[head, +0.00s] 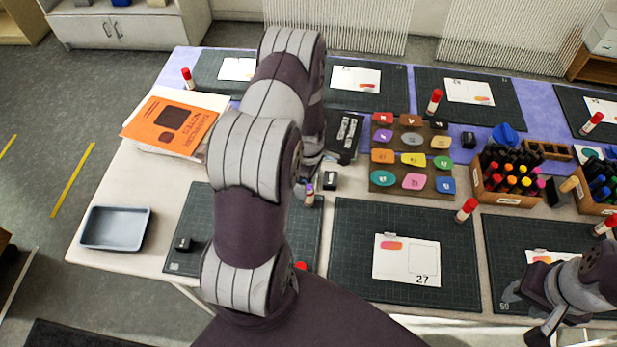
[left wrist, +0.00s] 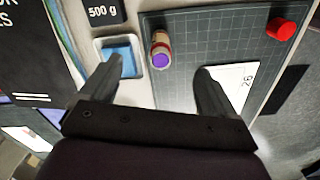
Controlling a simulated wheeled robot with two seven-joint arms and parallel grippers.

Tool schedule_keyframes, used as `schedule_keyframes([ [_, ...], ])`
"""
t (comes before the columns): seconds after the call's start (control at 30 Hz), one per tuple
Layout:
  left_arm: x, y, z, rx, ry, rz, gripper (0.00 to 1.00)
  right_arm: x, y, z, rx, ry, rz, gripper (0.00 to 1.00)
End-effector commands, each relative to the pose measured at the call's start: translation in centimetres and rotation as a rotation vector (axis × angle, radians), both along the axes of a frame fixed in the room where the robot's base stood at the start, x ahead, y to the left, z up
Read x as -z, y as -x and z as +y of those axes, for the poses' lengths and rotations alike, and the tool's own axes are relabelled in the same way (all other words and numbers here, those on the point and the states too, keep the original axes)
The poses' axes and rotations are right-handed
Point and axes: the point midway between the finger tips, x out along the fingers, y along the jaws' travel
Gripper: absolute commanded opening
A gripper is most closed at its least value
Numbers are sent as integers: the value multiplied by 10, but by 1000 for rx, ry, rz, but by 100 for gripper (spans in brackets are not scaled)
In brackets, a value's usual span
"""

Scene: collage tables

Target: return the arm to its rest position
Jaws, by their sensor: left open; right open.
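My left arm reaches up across the middle of the head view, over the near left mat (head: 190,240), and hides much of it. My left gripper (left wrist: 158,68) is open in the left wrist view, with nothing between its fingers. An uncapped glue stick (left wrist: 160,50) with a purple end stands beyond the fingertips. It also shows beside my left arm in the head view (head: 309,198). A red cap (left wrist: 281,29) lies on the mat, apart from the stick. My right gripper (head: 525,312) is open and empty at the lower right, over the right front mat.
A 500 g weight (left wrist: 104,12) and a blue pad in a white dish (left wrist: 121,43) are near the left fingers. An orange book (head: 170,127) and grey tray (head: 115,228) lie left. Capped glue sticks, a colour rack (head: 411,190) and a marker box (head: 507,197) stand right.

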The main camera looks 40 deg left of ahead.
Motion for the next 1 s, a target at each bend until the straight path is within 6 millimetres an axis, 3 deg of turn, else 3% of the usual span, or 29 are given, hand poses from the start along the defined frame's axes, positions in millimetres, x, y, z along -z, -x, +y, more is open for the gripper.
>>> schedule_keyframes([
  [0.43,1,0,0,17,0,0,89,1,0,0,0,0,0,43],
  [0.5,1,1,-1,112,3,6,89,1,0,0,0,0,0,43],
  [0.57,3,18,-8,281,29,48,89,1,0,0,0,0,0,43],
  [0.67,-34,48,-30,719,87,95,89,2,0,0,0,0,0,43],
  [0.8,-127,77,-87,1419,82,60,89,9,0,0,0,0,0,43],
  [0.9,-172,99,-120,1698,15,9,89,13,0,0,0,0,0,43],
  [1.0,-199,100,-140,1783,-77,-63,89,15,0,0,0,0,0,43],
])
